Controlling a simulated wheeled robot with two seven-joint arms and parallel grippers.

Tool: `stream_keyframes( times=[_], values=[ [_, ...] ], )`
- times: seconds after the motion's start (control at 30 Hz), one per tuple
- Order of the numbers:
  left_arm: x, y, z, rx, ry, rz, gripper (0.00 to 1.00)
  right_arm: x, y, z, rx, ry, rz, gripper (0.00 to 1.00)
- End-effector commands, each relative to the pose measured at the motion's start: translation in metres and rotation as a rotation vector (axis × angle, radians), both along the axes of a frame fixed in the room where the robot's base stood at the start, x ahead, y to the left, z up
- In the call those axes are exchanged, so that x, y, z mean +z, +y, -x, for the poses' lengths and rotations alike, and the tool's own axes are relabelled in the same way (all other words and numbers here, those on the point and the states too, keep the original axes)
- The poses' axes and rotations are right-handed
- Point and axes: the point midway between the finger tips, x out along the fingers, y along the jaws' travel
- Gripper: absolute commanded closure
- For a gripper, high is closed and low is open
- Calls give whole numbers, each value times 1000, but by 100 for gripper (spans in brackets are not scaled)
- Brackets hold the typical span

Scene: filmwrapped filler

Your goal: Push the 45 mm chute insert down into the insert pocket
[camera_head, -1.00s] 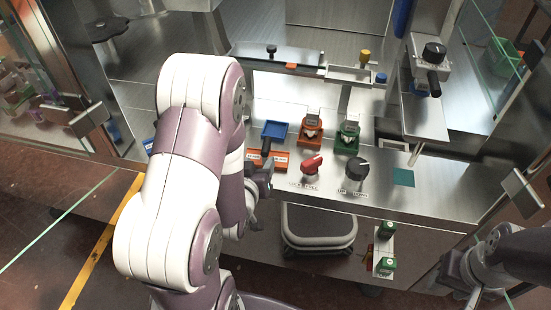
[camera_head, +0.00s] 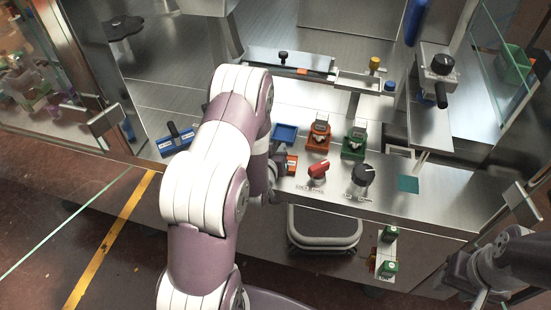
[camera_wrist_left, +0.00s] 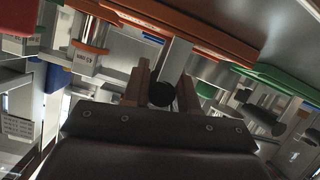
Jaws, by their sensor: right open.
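My left gripper (camera_head: 279,163) is low at the panel's front edge, beside an orange plate (camera_head: 292,163) largely covered by my arm. In the left wrist view, a dark round knob (camera_wrist_left: 160,95) on a grey stem shows between the fingers (camera_wrist_left: 163,78); whether they grip it I cannot tell. An orange plate (camera_wrist_left: 185,22) lies beyond. A blue, black-handled piece (camera_head: 175,140) sits at the left. My right gripper (camera_head: 489,298) is open at the lower right, partly cut off.
A red knob (camera_head: 318,170) and a black knob (camera_head: 363,176) stand just right of my left gripper. Orange (camera_head: 319,137) and green (camera_head: 354,142) fixtures stand behind them. A black-knobbed column unit (camera_head: 440,67) rises at right.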

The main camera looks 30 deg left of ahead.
Motion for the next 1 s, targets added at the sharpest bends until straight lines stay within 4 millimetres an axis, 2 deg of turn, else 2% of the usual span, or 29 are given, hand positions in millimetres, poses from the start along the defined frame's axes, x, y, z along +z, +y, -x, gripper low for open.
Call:
stream_keyframes(
  times=[0.37,0.53,0.63,1.0],
  values=[
    [2,0,0,0,-1,0,100,-1,0,0,0,0,0,57],
    [19,0,-1,0,-7,-2,100,-7,0,0,0,0,0,57],
    [42,0,-1,0,-11,-4,100,-14,0,0,0,0,0,57],
    [91,-86,-19,-7,-7,0,100,-34,0,0,0,0,0,57]
  ],
)
